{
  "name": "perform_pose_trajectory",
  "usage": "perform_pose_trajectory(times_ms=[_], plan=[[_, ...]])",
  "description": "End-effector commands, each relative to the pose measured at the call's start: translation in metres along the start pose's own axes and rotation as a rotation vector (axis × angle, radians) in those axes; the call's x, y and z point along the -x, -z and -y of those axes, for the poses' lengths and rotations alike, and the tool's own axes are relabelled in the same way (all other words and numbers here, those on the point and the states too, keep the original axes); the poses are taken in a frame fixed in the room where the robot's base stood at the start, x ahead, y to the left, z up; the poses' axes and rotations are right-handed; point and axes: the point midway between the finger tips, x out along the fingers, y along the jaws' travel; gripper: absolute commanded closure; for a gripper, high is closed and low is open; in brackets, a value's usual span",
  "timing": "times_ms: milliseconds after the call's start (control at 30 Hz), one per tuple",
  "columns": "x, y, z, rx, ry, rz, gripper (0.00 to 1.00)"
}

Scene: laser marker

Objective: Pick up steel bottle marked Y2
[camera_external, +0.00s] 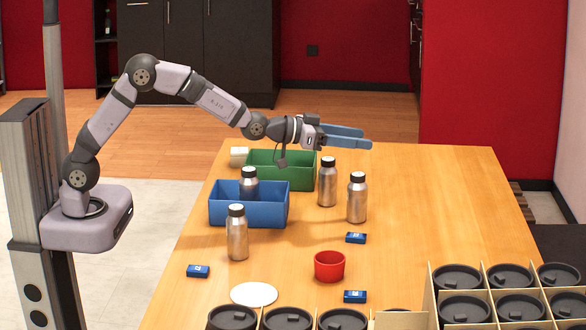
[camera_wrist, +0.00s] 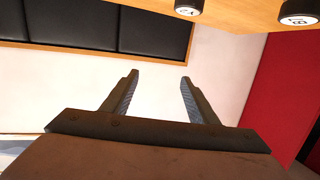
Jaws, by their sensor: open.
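Several steel bottles with black caps are in the external view. One stands in the blue box (camera_external: 249,184). Two stand at the middle of the table, one left (camera_external: 327,186) and one right (camera_external: 357,203). Another stands in front of the blue box (camera_external: 237,238). No Y2 mark is readable there. In the wrist view, two marked lids show at the top edge, one at centre (camera_wrist: 188,9) and one at right (camera_wrist: 299,17); their marks are too small to read surely. My gripper (camera_external: 365,140) is open and empty, roughly level, above the bottles; its fingers also show in the wrist view (camera_wrist: 158,78).
A green box (camera_external: 296,183) stands behind the blue box (camera_external: 225,212). A red bowl (camera_external: 329,266), a white disc (camera_external: 254,294) and several small blue tags (camera_external: 356,238) lie forward. Divided crates with black-lidded cups fill the front right. The table's right side is clear.

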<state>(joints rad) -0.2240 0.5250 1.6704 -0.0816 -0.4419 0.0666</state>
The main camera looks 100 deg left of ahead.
Motion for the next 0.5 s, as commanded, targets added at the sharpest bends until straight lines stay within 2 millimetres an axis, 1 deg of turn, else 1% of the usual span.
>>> perform_pose_trajectory(times_ms=[33, 100, 167, 200, 300, 400, 500], plan=[[-0.014, -0.005, 0.010, 0.002, 0.019, -0.063, 0.46], [-0.024, 0.001, 0.020, 0.004, 0.039, -0.141, 0.46], [-0.030, 0.005, 0.028, 0.004, 0.054, -0.197, 0.46], [-0.031, -0.008, 0.026, 0.003, 0.049, -0.182, 0.46], [-0.034, -0.030, 0.025, 0.003, 0.048, -0.181, 0.46], [-0.036, -0.041, 0.025, 0.003, 0.047, -0.184, 0.46], [-0.037, -0.044, 0.024, 0.004, 0.047, -0.186, 0.46]])
